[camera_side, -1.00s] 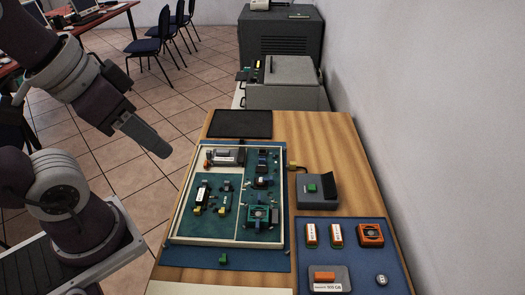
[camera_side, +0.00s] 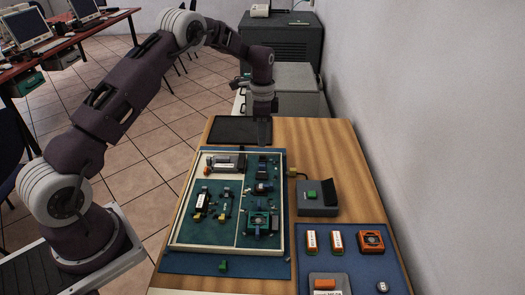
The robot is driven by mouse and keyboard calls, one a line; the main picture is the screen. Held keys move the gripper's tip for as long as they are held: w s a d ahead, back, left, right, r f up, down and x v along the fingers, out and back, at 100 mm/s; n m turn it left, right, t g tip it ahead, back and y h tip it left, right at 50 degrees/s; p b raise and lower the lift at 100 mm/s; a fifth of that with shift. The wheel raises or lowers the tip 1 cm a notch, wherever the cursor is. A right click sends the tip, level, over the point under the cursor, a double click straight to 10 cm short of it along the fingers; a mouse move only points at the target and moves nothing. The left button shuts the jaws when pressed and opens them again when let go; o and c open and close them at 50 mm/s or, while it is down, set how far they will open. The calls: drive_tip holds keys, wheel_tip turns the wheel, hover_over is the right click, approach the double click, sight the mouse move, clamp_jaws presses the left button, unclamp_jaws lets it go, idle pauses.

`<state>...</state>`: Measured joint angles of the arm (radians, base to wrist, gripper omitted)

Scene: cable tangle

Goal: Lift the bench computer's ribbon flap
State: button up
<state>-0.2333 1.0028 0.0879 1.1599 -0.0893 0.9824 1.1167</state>
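The bench computer is an open white-walled case (camera_side: 283,205) with green boards, lying on a blue mat (camera_side: 195,263) on the wooden table. Small modules sit inside it: a grey-and-black unit with a white label (camera_side: 222,163) at the back left, blue-and-black parts (camera_side: 262,187) at the back right, and a green fan-like part (camera_side: 261,222) at the front right. I cannot tell which part is the ribbon flap. My gripper (camera_side: 264,130) points down above the black pad (camera_side: 228,130) behind the case, apart from the case. Its finger opening is too small and dark to read.
A grey box with a green button (camera_side: 317,196) stands right of the case, with a yellow plug (camera_side: 292,170) near it. A blue mat (camera_side: 353,265) at front right holds orange parts (camera_side: 371,241). A grey machine (camera_side: 297,92) stands behind the table; a wall is at right.

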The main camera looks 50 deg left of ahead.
sight(263, 157)
wheel_tip(263, 157, down, 6)
drive_tip(key=shift+f, duration=0.15)
clamp_jaws()
